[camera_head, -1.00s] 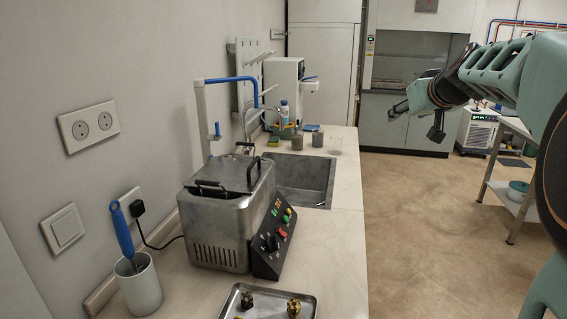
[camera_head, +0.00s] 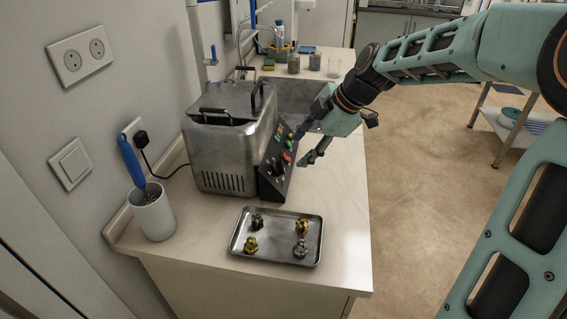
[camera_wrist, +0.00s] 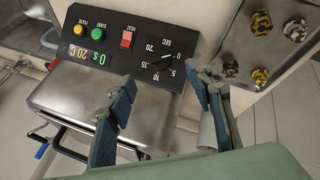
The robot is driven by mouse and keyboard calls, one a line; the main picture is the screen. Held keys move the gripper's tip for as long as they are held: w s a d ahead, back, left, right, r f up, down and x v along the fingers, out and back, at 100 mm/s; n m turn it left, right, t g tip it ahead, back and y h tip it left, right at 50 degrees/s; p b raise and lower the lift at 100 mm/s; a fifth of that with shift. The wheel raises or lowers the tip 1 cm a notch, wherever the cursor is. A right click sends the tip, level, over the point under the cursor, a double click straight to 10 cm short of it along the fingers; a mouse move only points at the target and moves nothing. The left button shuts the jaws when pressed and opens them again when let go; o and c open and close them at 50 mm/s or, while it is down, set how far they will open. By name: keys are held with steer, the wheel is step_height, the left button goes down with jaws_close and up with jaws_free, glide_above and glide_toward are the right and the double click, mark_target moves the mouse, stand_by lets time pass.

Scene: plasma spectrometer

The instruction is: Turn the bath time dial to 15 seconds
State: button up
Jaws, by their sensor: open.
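The metal bath (camera_head: 215,150) stands on the counter with its black control panel (camera_head: 268,187) facing right. In the wrist view, the dark bath time dial (camera_wrist: 159,63) sits on the panel, ringed by marks 0, 5, 10, 15 and 20 under "SEC". Its white pointer appears to be near 0. The digital display (camera_wrist: 85,47) shows "0 S" and "20 C". My gripper (camera_head: 303,146) is open just right of the panel. In the wrist view its two blue-padded fingers (camera_wrist: 159,76) lie either side of the dial, apparently short of it; no contact is visible.
A red switch (camera_wrist: 127,39), a green button (camera_wrist: 98,30) and a yellow button (camera_wrist: 80,29) share the panel. A metal tray (camera_head: 275,261) with several metal fittings lies in front of the bath. A white cup (camera_head: 153,218) with a blue-handled tool stands at left.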

mark_target(279, 168)
steer(key=x, duration=0.9)
steer(key=shift+w+a+f, duration=0.15)
steer(key=shift+f, duration=0.05)
steer(key=shift+c, duration=0.7)
steer(key=c, duration=1)
